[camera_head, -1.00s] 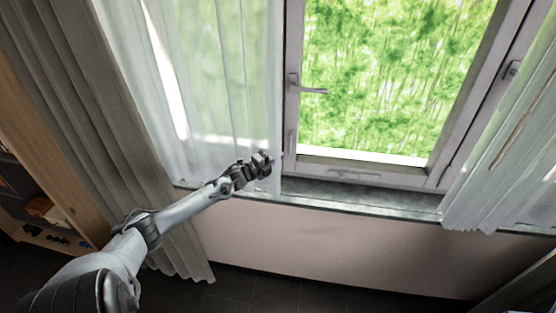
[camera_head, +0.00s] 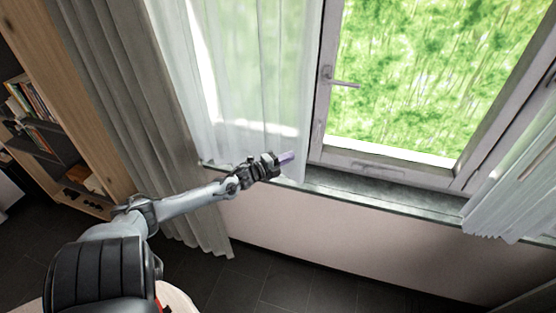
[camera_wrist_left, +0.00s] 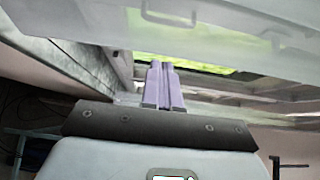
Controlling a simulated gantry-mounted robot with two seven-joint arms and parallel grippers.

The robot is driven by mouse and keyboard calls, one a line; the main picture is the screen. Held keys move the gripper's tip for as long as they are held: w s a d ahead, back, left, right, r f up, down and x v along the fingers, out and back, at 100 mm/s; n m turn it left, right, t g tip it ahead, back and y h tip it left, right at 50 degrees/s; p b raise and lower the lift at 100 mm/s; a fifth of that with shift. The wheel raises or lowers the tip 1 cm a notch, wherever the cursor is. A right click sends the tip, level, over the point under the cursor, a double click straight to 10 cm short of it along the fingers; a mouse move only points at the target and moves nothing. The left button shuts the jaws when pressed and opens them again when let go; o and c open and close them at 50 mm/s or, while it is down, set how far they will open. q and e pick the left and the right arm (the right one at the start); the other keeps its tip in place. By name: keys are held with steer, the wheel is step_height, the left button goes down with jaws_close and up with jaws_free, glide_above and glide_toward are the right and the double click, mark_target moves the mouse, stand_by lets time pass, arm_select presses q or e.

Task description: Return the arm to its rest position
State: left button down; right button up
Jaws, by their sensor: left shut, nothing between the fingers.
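My left arm comes in from the lower left in the head view and is stretched out toward the window. My left gripper (camera_head: 287,158) is at its end, in front of the lower edge of the white sheer curtain (camera_head: 240,80) and near the window sill (camera_head: 390,200). In the left wrist view the two purple fingers of the left gripper (camera_wrist_left: 163,75) lie together, shut with nothing between them. Whether the gripper touches the curtain I cannot tell. My right gripper is not in view.
The window (camera_head: 420,90) has a handle (camera_head: 342,83) on its left frame. A grey curtain (camera_head: 130,110) hangs at the left, beside a wooden bookshelf (camera_head: 70,130). Another sheer curtain (camera_head: 510,195) hangs at the right. The dark floor (camera_head: 300,290) below the wall looks clear.

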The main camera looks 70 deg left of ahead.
arm_select(q)
steer(key=s+d+f+n, duration=0.1)
steer(key=s+d+f, duration=0.4)
steer(key=s+f, duration=0.1)
steer(key=s+d+f+n+g+h, duration=0.15)
steer(key=d+n, duration=0.25)
steer(key=d, duration=1)
steer(key=d+f+n+g, duration=0.3)
steer(key=d+n, duration=0.1)
steer(key=d, duration=1.1)
steer(key=s+d+r+n+g+h, duration=0.2)
steer(key=s+d+r+n+g, duration=0.15)
steer(key=d, duration=0.75)
steer(key=s+d+r+g, duration=0.2)
steer(key=s+g, duration=0.4)
steer(key=s, duration=0.2)
step_height(320, 180, up, 21)
steer(key=s+n+p, duration=0.1)
steer(key=p, duration=2.1)
steer(key=shift+s+a, duration=0.2)
